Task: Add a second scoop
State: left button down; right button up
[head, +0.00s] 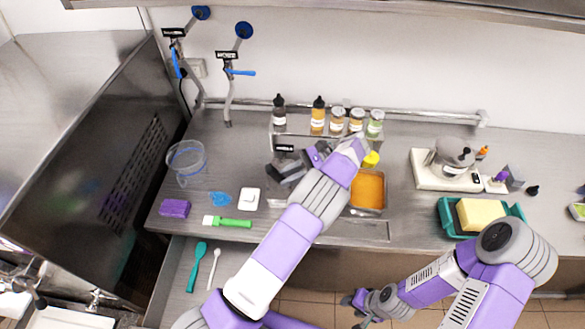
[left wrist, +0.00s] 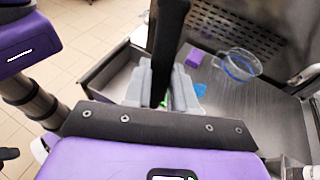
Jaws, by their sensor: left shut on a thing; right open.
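My left arm reaches up across the worktop, and its left gripper (head: 290,168) is over the back of the counter, left of a metal pan (head: 382,206) of orange ice cream (head: 368,187). The left gripper is shut on a dark, bar-like thing (left wrist: 170,40), which stands up between the grey fingers in the left wrist view; its far end is not clear. Whether it is a scoop I cannot tell. My right gripper (head: 366,304) is open, low in front of the counter's edge. No cup or cone with a first scoop is clearly visible.
Several bottles and jars (head: 337,120) stand behind. A white scale (head: 433,181) and teal tray (head: 455,229) with a yellow block are right. An open drawer (head: 185,270) juts out front left.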

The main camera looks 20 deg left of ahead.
pick_arm(q)
jog(key=shift+s+a+f, duration=0.1)
jog(key=shift+s+a, duration=0.05)
jog(key=shift+a, duration=0.1)
jog(key=shift+a+t+h, duration=0.25)
jog(key=shift+t+h, duration=0.05)
jog(key=shift+h, duration=0.1)
jog(key=shift+s+a+f+t+h, duration=0.15)
jog(key=shift+s+a+t+h, duration=0.2)
jog(key=shift+s+a+h, duration=0.15)
jog(key=shift+s+a+f+t+h, duration=0.15)
jog(key=shift+s+a+t+h, duration=0.2)
jog(key=shift+a, duration=0.2)
jog(key=s+a+f+t+h+b, duration=0.5)
jog(key=h+b, duration=0.3)
jog(key=b, duration=1)
jog(key=shift+a+f+t, duration=0.5)
jog(key=shift+a+f, duration=0.4)
jog(key=shift+f, duration=0.1)
